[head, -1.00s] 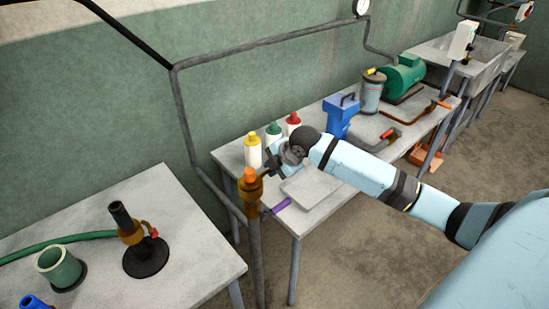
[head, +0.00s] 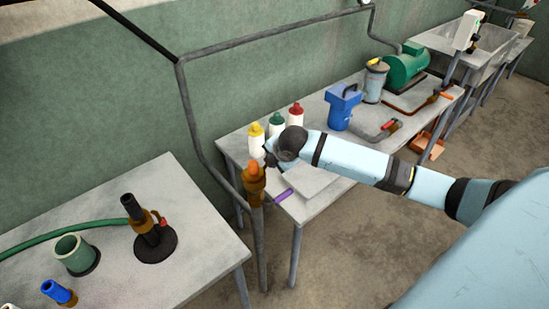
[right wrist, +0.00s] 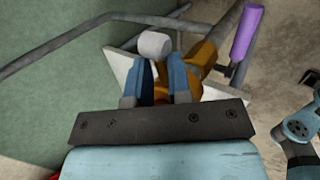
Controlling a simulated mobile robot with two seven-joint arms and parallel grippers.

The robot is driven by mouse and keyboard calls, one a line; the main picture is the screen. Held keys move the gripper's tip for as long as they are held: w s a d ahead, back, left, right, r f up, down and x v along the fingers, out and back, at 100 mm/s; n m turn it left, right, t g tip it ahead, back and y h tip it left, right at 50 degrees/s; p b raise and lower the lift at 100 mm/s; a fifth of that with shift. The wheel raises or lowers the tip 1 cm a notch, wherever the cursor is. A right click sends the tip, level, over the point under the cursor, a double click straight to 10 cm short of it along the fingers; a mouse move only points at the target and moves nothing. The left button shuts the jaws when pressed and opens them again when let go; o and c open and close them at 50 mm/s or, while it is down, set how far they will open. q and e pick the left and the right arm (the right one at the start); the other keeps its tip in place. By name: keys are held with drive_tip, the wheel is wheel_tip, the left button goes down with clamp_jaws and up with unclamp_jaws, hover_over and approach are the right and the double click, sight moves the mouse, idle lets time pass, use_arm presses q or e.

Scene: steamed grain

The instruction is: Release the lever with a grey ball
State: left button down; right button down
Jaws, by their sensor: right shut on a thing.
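A light grey ball (right wrist: 155,45) shows in the right wrist view at the tips of my right gripper's blue fingers (right wrist: 160,76). The fingers are close together on either side of the grey-ball lever, whose stem is mostly hidden between them. Behind the fingers is a brass-orange valve body (right wrist: 202,58). In the head view the valve (head: 254,186), with an orange top, sits on an upright pipe. My right gripper (head: 268,160) is just beside it, largely hidden by my wrist.
A purple handle (right wrist: 246,35) sticks out beside the valve. Yellow-, green- and red-capped bottles (head: 277,123) stand behind my wrist. A blue container (head: 341,106) and a green motor (head: 405,65) are farther along the bench. The left table (head: 205,262) holds a black-based fitting (head: 155,243).

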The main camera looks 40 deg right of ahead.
drive_tip(key=c, duration=1.1)
unclamp_jaws()
drive_tip(key=shift+o, duration=0.2)
drive_tip(key=v, duration=1.4)
drive_tip(key=shift+a+f, duration=0.15)
